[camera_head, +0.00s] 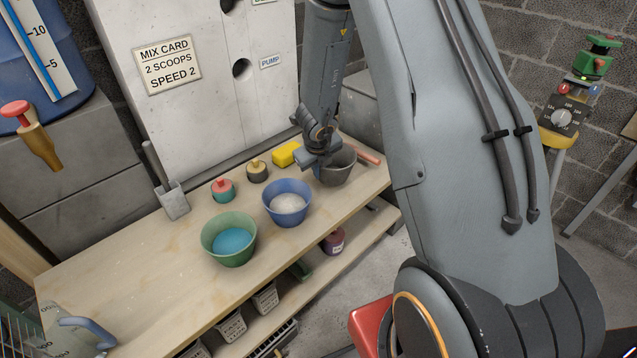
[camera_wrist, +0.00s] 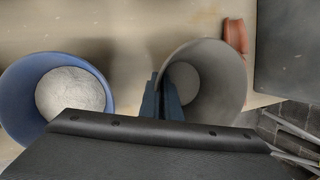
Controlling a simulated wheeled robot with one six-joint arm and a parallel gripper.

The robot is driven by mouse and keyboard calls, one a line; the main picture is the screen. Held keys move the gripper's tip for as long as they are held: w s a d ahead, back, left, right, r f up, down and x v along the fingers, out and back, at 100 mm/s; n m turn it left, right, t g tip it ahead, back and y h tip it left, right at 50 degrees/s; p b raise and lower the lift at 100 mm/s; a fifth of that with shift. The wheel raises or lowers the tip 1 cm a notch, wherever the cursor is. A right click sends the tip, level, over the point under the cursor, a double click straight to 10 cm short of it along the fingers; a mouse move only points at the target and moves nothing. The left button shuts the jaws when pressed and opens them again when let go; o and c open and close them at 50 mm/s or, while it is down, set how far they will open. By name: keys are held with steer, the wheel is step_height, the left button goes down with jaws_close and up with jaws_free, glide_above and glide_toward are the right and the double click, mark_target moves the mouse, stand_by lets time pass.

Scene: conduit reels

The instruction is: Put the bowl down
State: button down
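The grey bowl (camera_head: 340,172) is empty and upright at the right end of the wooden bench. It also shows in the wrist view (camera_wrist: 216,85). My gripper (camera_head: 318,168) is at the bowl's left rim, with its fingers on either side of the wall in the wrist view (camera_wrist: 162,98); it looks shut on the rim. The bowl's base is at bench level or very close to it; I cannot tell whether it touches. A blue bowl (camera_head: 288,188) with white powder stands to its left.
A green bowl (camera_head: 228,250) with blue contents stands further left on the bench (camera_head: 140,290). A yellow sponge (camera_head: 286,153), a dark pot (camera_head: 257,171) and a teal-red pot (camera_head: 223,191) stand behind. A reddish bar (camera_head: 367,156) lies right of the grey bowl, near the bench end.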

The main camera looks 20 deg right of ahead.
steer(key=shift+f+b, duration=1.4)
steer(key=shift+f, duration=0.5)
steer(key=c, duration=2)
jaws_free()
